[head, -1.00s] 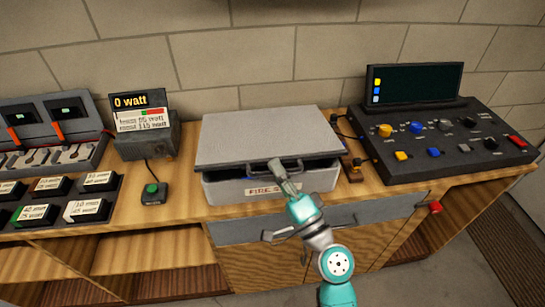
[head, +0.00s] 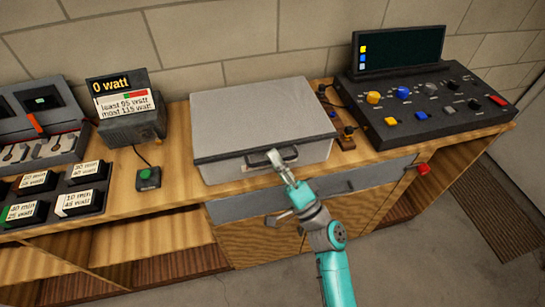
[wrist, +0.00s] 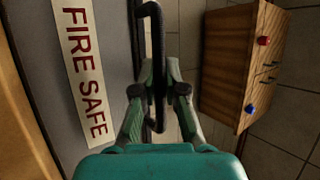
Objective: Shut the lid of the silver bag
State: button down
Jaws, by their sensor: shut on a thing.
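The silver bag (head: 262,115) is a box-shaped case on the wooden bench, with a flat grey lid (head: 255,107). The lid lies level over the body, and no clear gap shows along its front edge in the head view. A dark handle (head: 268,158) is at the front edge. My gripper (head: 284,160) is at the right part of the handle. In the wrist view, my gripper (wrist: 159,72) is shut on the dark handle (wrist: 155,50), which runs between its fingers. The "FIRE SAFE" label (wrist: 84,70) is on the bag's front, beside the handle.
A watt display (head: 125,105) and a green button box (head: 148,178) stand left of the bag. Black watt blocks (head: 85,172) lie farther left. A control panel (head: 430,105) with a screen stands at the right. A grey drawer (head: 345,185) is below the bag.

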jog(key=shift+s+f, duration=0.1)
jog(key=shift+f, duration=0.45)
jog(key=c, duration=1.5)
grip_release()
jog(key=shift+h, duration=0.3)
jog(key=shift+r, duration=0.1)
jog(key=shift+r, duration=0.1)
jog(key=shift+f+v, duration=0.2)
jog(key=shift+v, duration=5.8)
jog(key=shift+a, duration=0.1)
